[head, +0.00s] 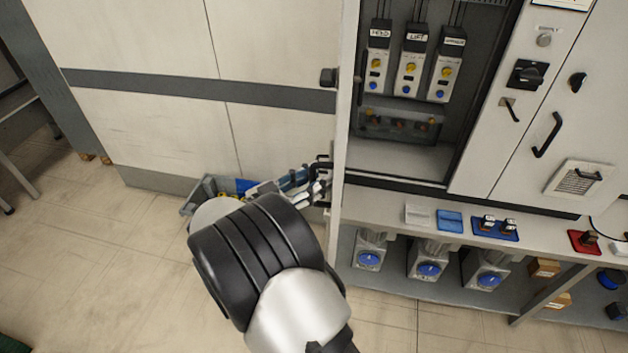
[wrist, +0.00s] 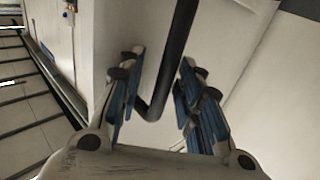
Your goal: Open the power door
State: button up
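In the head view, a tall white cabinet has an open bay with labelled modules (head: 410,65). A narrow white panel (head: 347,120), seen almost edge-on, borders the bay on the left; it looks like a door swung out, but I cannot read a power label. My gripper (head: 318,187) is low on this panel's left side, by a dark handle (head: 323,165). In the wrist view my gripper (wrist: 158,100) is open, its blue-padded fingers apart on either side of the black bar handle (wrist: 172,70). I cannot tell whether a finger touches it.
A closed white door with a black handle (head: 547,135) is at the right. A shelf (head: 385,208) with small coloured items runs below the bay, above blue-faced units (head: 430,268). A grey bin (head: 200,190) stands behind my arm. Tiled floor (head: 85,230) is clear at left.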

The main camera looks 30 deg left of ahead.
jog(key=v, duration=1.2)
jog(key=shift+s, duration=0.1)
